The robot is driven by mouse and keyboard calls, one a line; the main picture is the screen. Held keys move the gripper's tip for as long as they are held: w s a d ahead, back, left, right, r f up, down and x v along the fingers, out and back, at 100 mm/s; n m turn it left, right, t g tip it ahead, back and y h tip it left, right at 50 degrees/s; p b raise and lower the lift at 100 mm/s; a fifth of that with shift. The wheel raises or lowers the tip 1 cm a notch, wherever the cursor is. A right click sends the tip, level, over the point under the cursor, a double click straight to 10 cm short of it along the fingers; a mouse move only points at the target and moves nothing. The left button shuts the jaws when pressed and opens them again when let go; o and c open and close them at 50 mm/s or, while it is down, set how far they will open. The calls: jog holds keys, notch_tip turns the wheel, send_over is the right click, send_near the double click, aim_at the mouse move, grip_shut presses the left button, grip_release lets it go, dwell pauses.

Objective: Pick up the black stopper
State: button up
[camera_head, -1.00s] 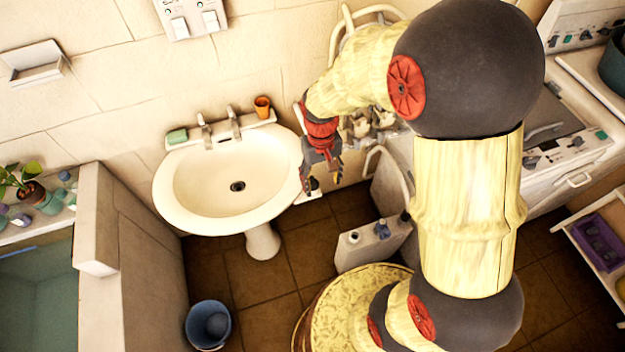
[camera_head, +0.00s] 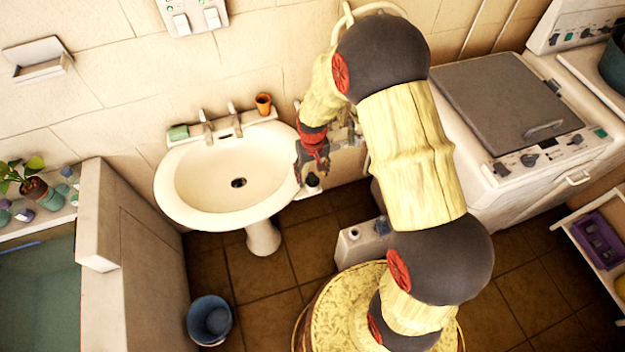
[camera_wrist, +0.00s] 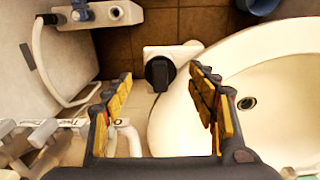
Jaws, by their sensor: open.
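The black stopper (camera_wrist: 160,72) sits on a small white ledge (camera_wrist: 188,49) beside the washbasin in the wrist view. It also shows in the head view (camera_head: 312,181), small and dark, just right of the basin rim. My gripper (camera_wrist: 160,83) is open and empty, with its yellow-padded fingers on either side of the stopper in the wrist picture. In the head view, my gripper (camera_head: 312,166) hangs just above the stopper. The exact gap between fingertips and stopper cannot be told.
The white washbasin (camera_head: 205,215) stands close on the left, its rim near my gripper. Its taps (camera_head: 234,122), a green soap (camera_head: 178,132) and an orange cup (camera_head: 263,103) are behind. White pipes and a hose (camera_wrist: 42,70) are opposite the basin. A blue bucket (camera_head: 209,321) stands on the floor.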

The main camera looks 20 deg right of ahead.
jog(key=shift+f, duration=0.9)
jog(key=shift+c, duration=0.6)
jog(key=c, duration=1.3)
jog(key=shift+o, duration=0.2)
jog(key=shift+r, duration=0.15)
